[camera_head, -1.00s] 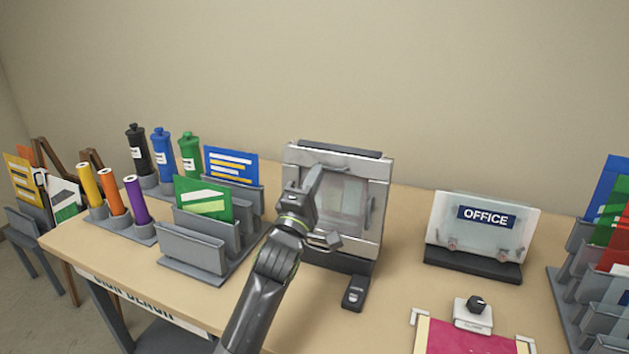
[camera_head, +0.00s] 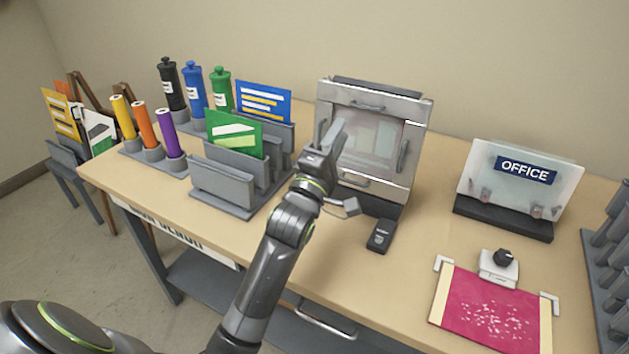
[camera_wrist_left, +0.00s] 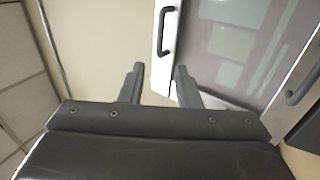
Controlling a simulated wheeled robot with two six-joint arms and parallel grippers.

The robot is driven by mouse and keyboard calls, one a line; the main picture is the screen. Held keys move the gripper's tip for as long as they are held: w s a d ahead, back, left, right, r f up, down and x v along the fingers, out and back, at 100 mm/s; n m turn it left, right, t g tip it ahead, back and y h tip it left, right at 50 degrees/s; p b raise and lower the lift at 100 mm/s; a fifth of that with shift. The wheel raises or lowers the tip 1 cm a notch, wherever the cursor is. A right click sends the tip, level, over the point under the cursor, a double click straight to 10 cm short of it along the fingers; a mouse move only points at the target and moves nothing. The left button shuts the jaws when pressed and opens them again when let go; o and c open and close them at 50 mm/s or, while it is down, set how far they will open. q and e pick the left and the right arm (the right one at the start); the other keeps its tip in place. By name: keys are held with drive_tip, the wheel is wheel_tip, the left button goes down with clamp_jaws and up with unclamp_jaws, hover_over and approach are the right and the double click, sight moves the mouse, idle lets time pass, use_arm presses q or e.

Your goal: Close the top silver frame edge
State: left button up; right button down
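The silver snap frame (camera_head: 410,155) stands upright on the bench, with a grey see-through panel inside it. Its top silver edge (camera_head: 400,108) lies across the top and carries a small handle; I cannot tell whether it is fully flat. My left gripper (camera_head: 331,135) is at the left side of the frame, its fingers partly hiding the left edge. My right gripper is out of view.
A small dark device (camera_head: 381,235) lies before the frame. Left are grey racks (camera_head: 222,187) with signs and several bottles. Right are an OFFICE sign holder (camera_head: 503,217) and a pink sheet (camera_head: 490,310). Bare bench lies in front.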

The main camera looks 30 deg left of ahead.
use_arm(q)
drive_tip(key=b+v, duration=0.2)
drive_tip(key=v, duration=0.9)
drive_tip(key=shift+s+b, duration=0.25)
drive_tip(key=shift+b, duration=0.05)
